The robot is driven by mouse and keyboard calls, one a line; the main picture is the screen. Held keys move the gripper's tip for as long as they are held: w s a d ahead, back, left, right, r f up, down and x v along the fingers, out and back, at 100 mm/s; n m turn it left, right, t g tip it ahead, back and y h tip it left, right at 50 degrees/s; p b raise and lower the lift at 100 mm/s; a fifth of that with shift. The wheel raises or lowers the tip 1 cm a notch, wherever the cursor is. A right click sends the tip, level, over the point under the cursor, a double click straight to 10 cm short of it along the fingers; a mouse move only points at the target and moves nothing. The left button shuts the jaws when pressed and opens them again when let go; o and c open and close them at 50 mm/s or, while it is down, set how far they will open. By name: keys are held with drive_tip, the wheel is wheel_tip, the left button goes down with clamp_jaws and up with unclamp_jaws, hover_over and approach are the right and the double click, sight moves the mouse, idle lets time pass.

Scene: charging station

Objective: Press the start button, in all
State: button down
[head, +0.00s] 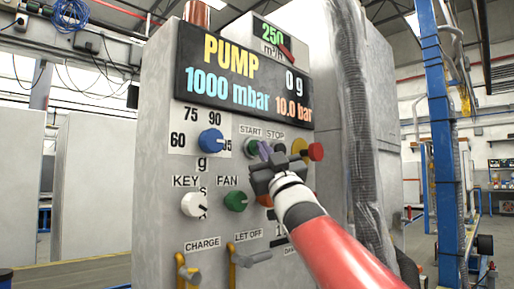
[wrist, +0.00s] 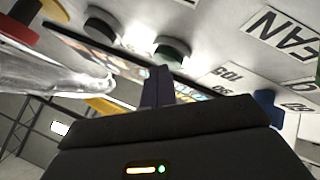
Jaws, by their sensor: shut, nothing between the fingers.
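The grey control panel (head: 160,150) carries a START label (head: 251,131) with a green start button (head: 252,148) under it. In the wrist view the start button (wrist: 172,51) is a dark green round knob. My gripper (head: 265,150) is shut and empty, with its dark purple fingertips just right of the start button in the head view. In the wrist view the closed fingertips (wrist: 158,72) point at the panel close to the button. I cannot tell whether they touch it. The button under STOP (head: 275,135) is partly hidden by my gripper.
A red knob on a yellow base (head: 314,152) is right of the buttons. A blue dial (head: 211,140), white key knob (head: 193,204), green fan knob (head: 235,201) and yellow levers (head: 188,271) are nearby. A wrapped hose (head: 362,130) and blue post (head: 440,150) stand at right.

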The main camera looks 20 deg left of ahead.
idle(0.6)
drive_tip(key=shift+s+d+f+b, duration=0.1)
drive_tip(key=shift+s+d+b, duration=0.3)
drive_tip(key=shift+d, duration=0.2)
drive_tip(key=shift+s+d+b, duration=0.25)
drive_tip(key=shift+s+d, duration=0.15)
drive_tip(key=shift+d, duration=0.35)
drive_tip(key=shift+s+d+b, duration=0.3)
drive_tip(key=shift+s+d, duration=0.15)
drive_tip(key=shift+d, duration=0.25)
drive_tip(key=shift+s+d+b, duration=0.25)
drive_tip(key=shift+s+d, duration=0.15)
drive_tip(key=shift+d, duration=0.35)
